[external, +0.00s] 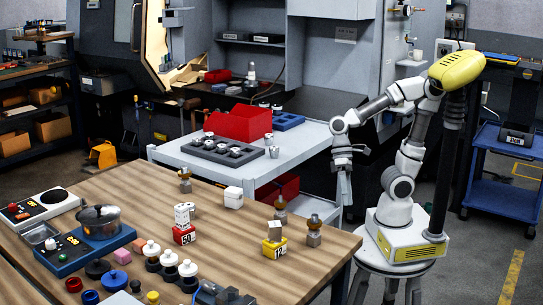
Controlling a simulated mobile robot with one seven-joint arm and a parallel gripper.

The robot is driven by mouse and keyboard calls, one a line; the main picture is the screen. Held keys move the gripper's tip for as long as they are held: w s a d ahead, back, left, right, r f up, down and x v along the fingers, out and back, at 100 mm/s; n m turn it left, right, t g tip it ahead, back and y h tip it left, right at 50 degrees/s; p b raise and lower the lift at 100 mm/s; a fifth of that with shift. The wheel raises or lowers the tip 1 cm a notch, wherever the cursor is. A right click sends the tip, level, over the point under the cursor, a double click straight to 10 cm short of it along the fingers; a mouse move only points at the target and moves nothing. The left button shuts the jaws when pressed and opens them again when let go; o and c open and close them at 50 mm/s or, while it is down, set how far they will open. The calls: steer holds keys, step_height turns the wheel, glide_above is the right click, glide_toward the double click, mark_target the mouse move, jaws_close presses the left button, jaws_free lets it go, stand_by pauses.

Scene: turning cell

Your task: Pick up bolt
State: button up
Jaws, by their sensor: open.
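No bolt can be told for sure at this size. Small metal pieces with brass-brown tops stand on the wooden table (130,190): one toward the back (185,180), one near the right edge (281,209) and one at the right corner (313,232). I cannot tell whether any of these is the bolt. My gripper (345,196) hangs pointing down, open, beyond the table's right edge and beside the white cart. It is apart from the pieces on the table, and nothing shows between its fingers.
A yellow block marked 12 (274,249), a red block marked 50 (184,236) and a white cube (233,197) stand on the table. A pot (100,221) and several knobs crowd its left front. The white cart (300,137) carries a red bin (238,123) and a grey tray (222,153).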

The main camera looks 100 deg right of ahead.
steer(key=w+a+r+m+g+y, duration=0.1)
steer(key=w+a+m+y, duration=0.1)
steer(key=a+m+y, duration=0.15)
steer(key=m+t+y+p, duration=0.2)
steer(key=m+t+y, duration=0.2)
steer(key=m+y, duration=0.5)
glide_toward(315, 221)
steer(key=shift+m+h, duration=0.35)
steer(key=shift+m, duration=0.3)
steer(key=a+b, duration=0.1)
steer(key=a, duration=0.3)
steer(key=w+a+b, duration=0.1)
steer(key=a, duration=0.3)
steer(key=a+b, duration=0.1)
steer(key=a, duration=0.3)
steer(key=shift+w+r, duration=0.3)
jaws_close()
steer(key=shift+d, duration=0.1)
